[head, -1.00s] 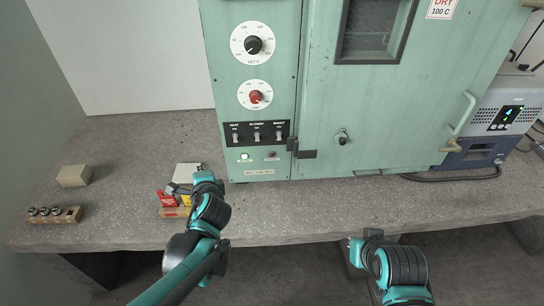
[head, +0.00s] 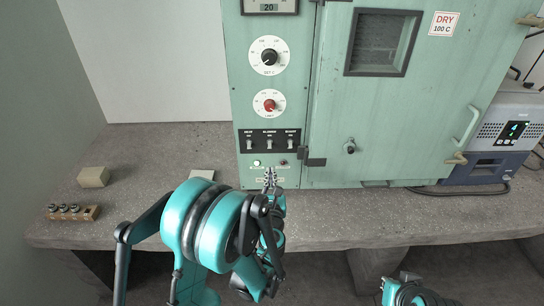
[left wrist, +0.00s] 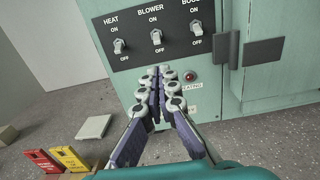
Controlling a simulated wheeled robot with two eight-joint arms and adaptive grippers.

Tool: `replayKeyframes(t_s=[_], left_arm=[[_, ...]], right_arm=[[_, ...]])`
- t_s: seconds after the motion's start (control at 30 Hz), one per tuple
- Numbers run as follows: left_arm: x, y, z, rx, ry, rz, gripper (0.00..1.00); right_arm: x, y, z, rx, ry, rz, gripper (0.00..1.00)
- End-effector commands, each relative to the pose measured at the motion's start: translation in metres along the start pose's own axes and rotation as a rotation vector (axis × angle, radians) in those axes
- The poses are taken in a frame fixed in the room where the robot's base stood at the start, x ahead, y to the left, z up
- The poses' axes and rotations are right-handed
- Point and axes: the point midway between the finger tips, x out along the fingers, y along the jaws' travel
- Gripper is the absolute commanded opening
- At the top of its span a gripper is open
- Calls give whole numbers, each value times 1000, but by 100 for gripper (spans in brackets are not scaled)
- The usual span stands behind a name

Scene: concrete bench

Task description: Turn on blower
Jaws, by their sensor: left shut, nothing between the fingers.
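The blower switch (head: 269,144) is the middle toggle of three on the dark panel of the green oven; it also shows in the left wrist view (left wrist: 156,37), between ON above and OFF below. I cannot tell surely which way its lever leans. My left gripper (head: 270,176) is shut and empty, just below the switch panel in the head view. In the left wrist view its fingertips (left wrist: 161,76) lie together below the blower switch, apart from it in the picture. Part of my right arm shows at the bottom right; its fingers are out of sight.
The heat switch (left wrist: 119,45) is left of the blower switch, another toggle (left wrist: 195,27) right. A green lamp (head: 257,163) is lit below the panel.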

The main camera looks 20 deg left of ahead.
Motion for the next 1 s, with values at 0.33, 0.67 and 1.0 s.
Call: replayKeyframes(t_s=[0.33,0.67,1.0], left_arm=[[24,1,1,-3,1,2,0],[82,1,-2,-4,2,2,0],[100,1,0,-4,2,1,0]], right_arm=[[-2,0,-2,0,0,0,0],[9,0,7,0,0,0,0],[12,0,8,0,0,0,0]])
